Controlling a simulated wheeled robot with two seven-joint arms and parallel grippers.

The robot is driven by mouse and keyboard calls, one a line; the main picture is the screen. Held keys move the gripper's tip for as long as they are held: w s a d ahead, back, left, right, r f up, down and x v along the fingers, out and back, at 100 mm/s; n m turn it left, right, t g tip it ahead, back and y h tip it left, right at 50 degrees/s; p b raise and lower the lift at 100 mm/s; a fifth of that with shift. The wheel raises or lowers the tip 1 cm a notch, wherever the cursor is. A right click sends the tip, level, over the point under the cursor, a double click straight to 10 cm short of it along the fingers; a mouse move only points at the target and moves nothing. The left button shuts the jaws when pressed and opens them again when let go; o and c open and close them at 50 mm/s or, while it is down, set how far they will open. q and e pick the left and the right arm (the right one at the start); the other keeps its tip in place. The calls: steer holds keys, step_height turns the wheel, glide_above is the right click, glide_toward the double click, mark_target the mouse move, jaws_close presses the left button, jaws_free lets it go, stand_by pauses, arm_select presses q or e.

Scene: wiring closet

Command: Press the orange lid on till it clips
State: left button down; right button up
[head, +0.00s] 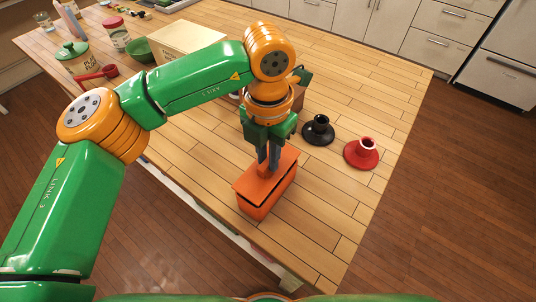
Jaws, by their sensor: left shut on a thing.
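The orange lid (248,188) lies over the orange box (265,207) on the wooden table, near its front edge. A dark line shows between lid and box along the front, and the lid looks slightly askew. I cannot tell whether any clip is engaged. My left gripper (267,169) points down from above and is shut on the raised orange grip in the middle of the lid. Its fingers hide part of the grip and the lid's far side. My right gripper is not in view.
A black flanged piece (318,133) and a red one (361,155) stand right of the box. A cream box (185,40), a green bowl (140,50), a red scoop (97,73) and jars stand at the back left.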

arm_select(q)
steer(key=shift+f+b, duration=1.05)
steer(key=shift+f, duration=0.1)
steer(key=c, duration=0.7)
jaws_free()
steer(key=shift+c, duration=0.2)
steer(key=shift+r, duration=0.1)
step_height(320, 180, up, 5)
steer(key=p, duration=0.4)
steer(key=shift+r, duration=0.1)
